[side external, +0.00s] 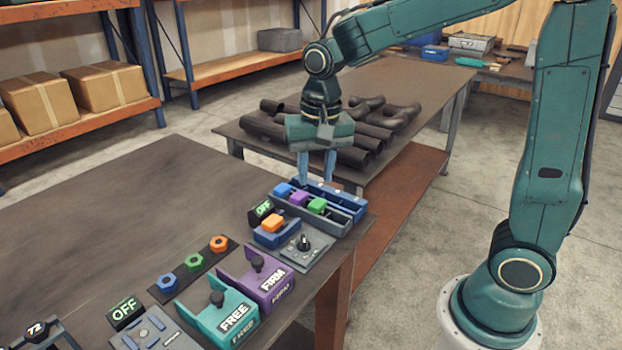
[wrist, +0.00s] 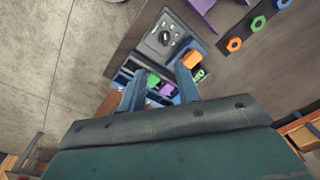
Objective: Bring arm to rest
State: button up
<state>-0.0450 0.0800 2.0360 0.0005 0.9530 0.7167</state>
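My gripper (side external: 316,168) hangs pointing down above the far right end of the dark workbench (side external: 130,215). Its two blue fingers stand apart with nothing visible between them; the wrist view also shows the open gripper (wrist: 159,72). Below and just in front is a blue compartment tray (side external: 350,204) with blue, purple and green blocks (side external: 317,205). I cannot tell the exact height of the fingertips over the tray.
An orange-topped blue block (side external: 272,224), a knob panel (side external: 303,248), a purple FIRM holder (side external: 262,280) and a teal FREE holder (side external: 222,312) stand on the bench. A second table (side external: 420,75) behind carries dark pipes (side external: 350,155). Open floor lies right of the bench.

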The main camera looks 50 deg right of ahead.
jog(key=s+r+n+t, duration=0.2)
jog(key=s+r+n, duration=0.1)
jog(key=s, duration=0.6)
jog(key=s+d+r+n+t, duration=0.1)
jog(key=s+n, duration=0.3)
jog(key=s, duration=0.4)
jog(key=shift+s+d+r+n+t, duration=0.3)
jog(key=shift+s+r+n+t, duration=0.1)
jog(key=shift+r+t, duration=0.5)
jog(key=shift+w, duration=0.1)
jog(key=o, duration=0.4)
jog(key=w+a+f+n+g, duration=0.1)
jog(key=w+f+n, duration=0.3)
jog(key=w, duration=0.6)
jog(key=w+a+f+n+g, duration=0.1)
jog(key=w+f+n+g, duration=0.3)
jog(key=w, duration=0.6)
jog(key=shift+w+f+n+g, duration=0.15)
jog(key=shift+f+n+g, duration=0.15)
jog(key=shift+f+n, duration=0.2)
